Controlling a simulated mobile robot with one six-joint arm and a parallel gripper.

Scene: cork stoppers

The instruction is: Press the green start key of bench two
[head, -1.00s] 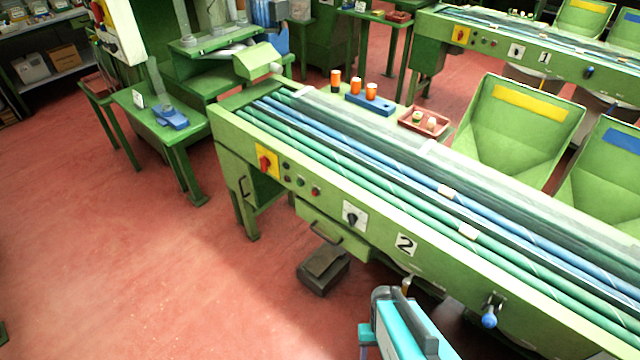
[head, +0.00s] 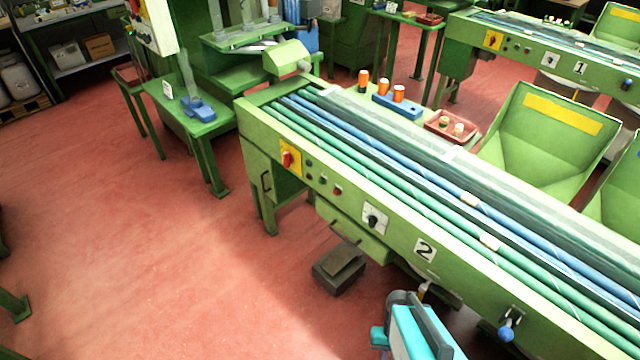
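Bench two (head: 382,236) is a long green bench with a white "2" plate on its front. It runs from the centre towards the lower right. Near its left end, a row of small round keys (head: 322,181) sits right of a yellow panel with a red rotary switch (head: 287,159). The rightmost key is red; the others look dark or greenish, too small to tell exactly. A teal and grey part of my own arm shows at the bottom, in front of the bench. My gripper's fingers cannot be seen.
A black selector knob (head: 373,221) and a blue-ended lever (head: 506,333) are on the bench front. A dark pedal box (head: 339,268) stands on the floor below. Bench one (head: 560,62) is at the back right. The red floor at left is open.

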